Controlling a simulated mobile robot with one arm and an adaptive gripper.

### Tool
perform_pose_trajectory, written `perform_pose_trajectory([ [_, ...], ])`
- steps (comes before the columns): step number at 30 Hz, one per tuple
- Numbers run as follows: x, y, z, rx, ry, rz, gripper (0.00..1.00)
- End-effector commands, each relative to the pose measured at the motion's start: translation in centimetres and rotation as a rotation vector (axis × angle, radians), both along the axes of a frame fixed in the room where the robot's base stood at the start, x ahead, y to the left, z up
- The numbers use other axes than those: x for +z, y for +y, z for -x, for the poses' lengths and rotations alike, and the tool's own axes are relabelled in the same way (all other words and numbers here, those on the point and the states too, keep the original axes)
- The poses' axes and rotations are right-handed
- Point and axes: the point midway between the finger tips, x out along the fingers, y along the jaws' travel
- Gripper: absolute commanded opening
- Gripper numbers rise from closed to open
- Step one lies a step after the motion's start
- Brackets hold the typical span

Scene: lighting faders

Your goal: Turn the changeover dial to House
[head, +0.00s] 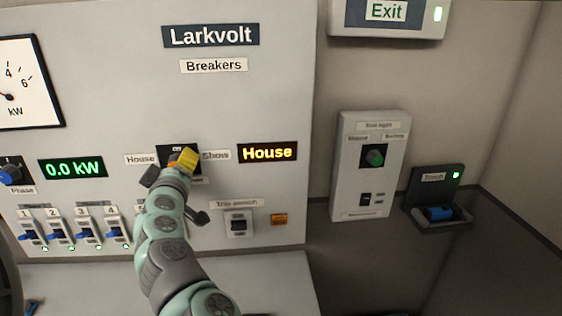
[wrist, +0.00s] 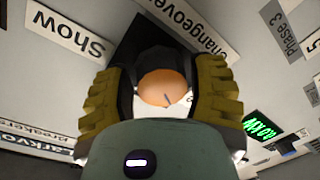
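The changeover dial sits on a black plate (head: 166,149) on the grey panel, between the House label (head: 141,159) and the Show label (head: 216,155). My gripper (head: 179,160) is at the dial and hides most of it. In the wrist view, the dial's rounded orange top (wrist: 162,86) lies between my two yellow-padded fingers (wrist: 160,95). A short dark mark on it points down and right. I cannot tell whether the pads touch the dial. The Show label appears at upper left there. The amber display (head: 267,152) reads House.
Below the dial are a row of breakers (head: 72,231) and a trip switch (head: 239,223). A phase knob (head: 11,173) is at far left.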

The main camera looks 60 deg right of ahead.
Motion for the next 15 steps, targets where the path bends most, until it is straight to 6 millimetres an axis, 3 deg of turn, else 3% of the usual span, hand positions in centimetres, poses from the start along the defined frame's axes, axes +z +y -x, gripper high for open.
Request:
perform_pose_trajectory([
  [6,0.09,0.06,-0.05,0.003,-0.003,0.001,0.79],
  [15,0.14,0.14,0.00,0.004,-0.004,0.001,0.79],
])
